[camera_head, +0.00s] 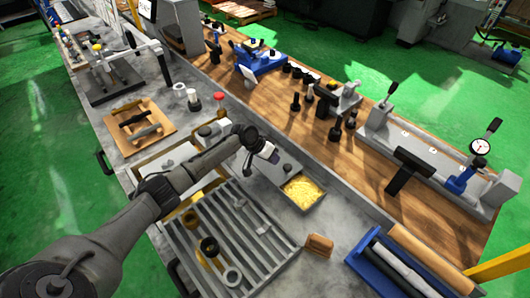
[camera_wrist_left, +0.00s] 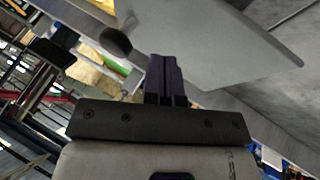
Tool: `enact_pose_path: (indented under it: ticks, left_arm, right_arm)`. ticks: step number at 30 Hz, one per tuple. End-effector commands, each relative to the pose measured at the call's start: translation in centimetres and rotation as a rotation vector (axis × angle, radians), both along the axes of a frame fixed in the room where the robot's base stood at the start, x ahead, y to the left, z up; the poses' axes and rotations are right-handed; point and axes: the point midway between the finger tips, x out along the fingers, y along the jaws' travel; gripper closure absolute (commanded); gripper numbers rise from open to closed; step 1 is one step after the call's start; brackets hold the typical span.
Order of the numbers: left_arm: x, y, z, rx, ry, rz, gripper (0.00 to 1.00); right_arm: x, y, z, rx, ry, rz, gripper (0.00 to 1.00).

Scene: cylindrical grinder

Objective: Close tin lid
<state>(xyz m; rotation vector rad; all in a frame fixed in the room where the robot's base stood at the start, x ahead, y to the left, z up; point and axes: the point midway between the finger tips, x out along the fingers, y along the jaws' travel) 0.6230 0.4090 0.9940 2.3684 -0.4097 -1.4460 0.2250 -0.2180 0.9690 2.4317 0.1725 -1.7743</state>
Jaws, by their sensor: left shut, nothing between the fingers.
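The tin (camera_head: 302,208) stands open on the grey bench in the head view, with yellow contents showing inside. A light grey panel, apparently its raised lid (camera_head: 284,168), is at its far left side, partly behind my left gripper. My left gripper (camera_head: 272,156) is shut and empty, close beside this panel. In the left wrist view the dark purple fingers (camera_wrist_left: 168,76) are together, and a smooth grey plate, apparently the lid (camera_wrist_left: 225,50), lies just beyond them. I cannot tell whether they touch. My right gripper is not in view.
A slatted grey tray (camera_head: 243,262) with rings and small parts lies in front of the tin. A small brown block (camera_head: 318,244) and a blue rack (camera_head: 390,262) are nearby at right. A wooden worktop (camera_head: 340,165) with fixtures runs behind.

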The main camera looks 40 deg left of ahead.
Motion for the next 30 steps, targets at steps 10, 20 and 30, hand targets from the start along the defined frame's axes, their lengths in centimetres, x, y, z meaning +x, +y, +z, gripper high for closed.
enact_pose_path:
  ticks: [10,20,30]
  left_arm:
    - [0.2,-2.1,0.0,0.001,0.002,0.0,1.0]
    - [0.2,-2.1,0.0,0.0,0.002,0.0,1.0]
    - [-0.3,-9.0,0.8,-0.004,0.005,-0.005,1.0]
  right_arm:
    - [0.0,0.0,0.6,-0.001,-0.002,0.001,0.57]
    - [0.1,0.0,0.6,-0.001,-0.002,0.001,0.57]
    - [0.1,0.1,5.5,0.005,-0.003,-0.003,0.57]
